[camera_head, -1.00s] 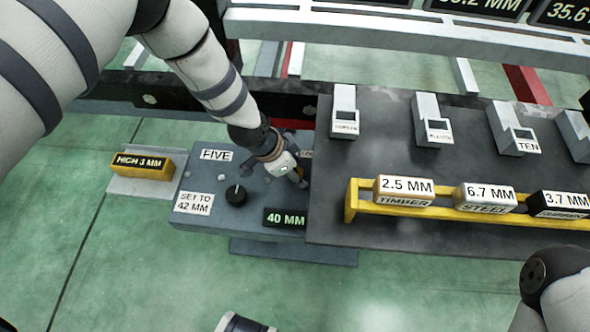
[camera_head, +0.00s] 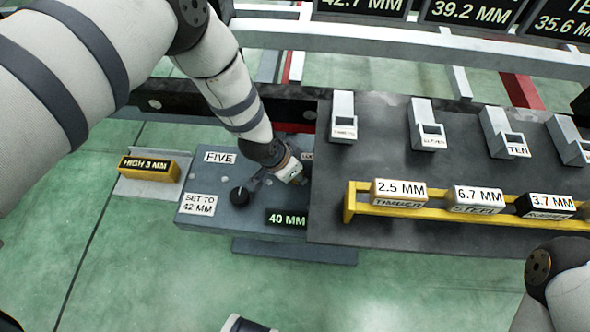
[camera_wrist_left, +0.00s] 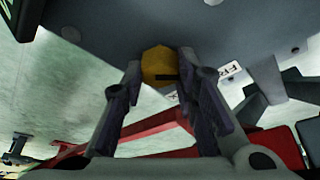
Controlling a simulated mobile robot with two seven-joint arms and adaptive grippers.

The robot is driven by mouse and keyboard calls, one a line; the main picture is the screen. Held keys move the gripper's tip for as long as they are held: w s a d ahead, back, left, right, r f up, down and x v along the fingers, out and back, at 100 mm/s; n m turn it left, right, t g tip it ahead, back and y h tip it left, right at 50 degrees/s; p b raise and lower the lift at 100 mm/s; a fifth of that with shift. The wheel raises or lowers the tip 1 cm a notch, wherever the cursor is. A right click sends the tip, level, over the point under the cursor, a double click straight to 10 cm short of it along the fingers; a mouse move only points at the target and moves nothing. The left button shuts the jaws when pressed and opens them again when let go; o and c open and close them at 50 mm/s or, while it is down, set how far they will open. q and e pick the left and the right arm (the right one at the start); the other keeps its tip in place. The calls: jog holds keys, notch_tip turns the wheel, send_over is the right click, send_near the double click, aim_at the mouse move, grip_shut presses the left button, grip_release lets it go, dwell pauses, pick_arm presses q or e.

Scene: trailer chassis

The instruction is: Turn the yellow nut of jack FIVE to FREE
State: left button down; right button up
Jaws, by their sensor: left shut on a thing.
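Jack FIVE's box (camera_head: 222,172) is grey-blue and carries a FIVE label, a black knob (camera_head: 239,196) and a 40 MM display (camera_head: 287,220). In the left wrist view the yellow nut (camera_wrist_left: 157,62) sits between the two fingertips of my left gripper (camera_wrist_left: 160,70), which is shut on it. A short black mark (camera_wrist_left: 166,77) on the nut lies on its lower right part. A partly readable label starting FR (camera_wrist_left: 230,71) is to the right of the nut. In the head view my left gripper (camera_head: 292,176) hides the nut.
A dark table (camera_head: 330,228) edges close to the box's right side, with a yellow rack (camera_head: 349,204) of marked blocks. A yellow HIGH 3 MM block (camera_head: 150,167) stands at the left. Open green floor lies in front.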

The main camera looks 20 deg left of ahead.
pick_arm(q)
jog(key=c, duration=1.2)
grip_release()
jog(key=shift+c, duration=0.2)
jog(key=shift+r, duration=0.1)
jog(key=v, duration=1.2)
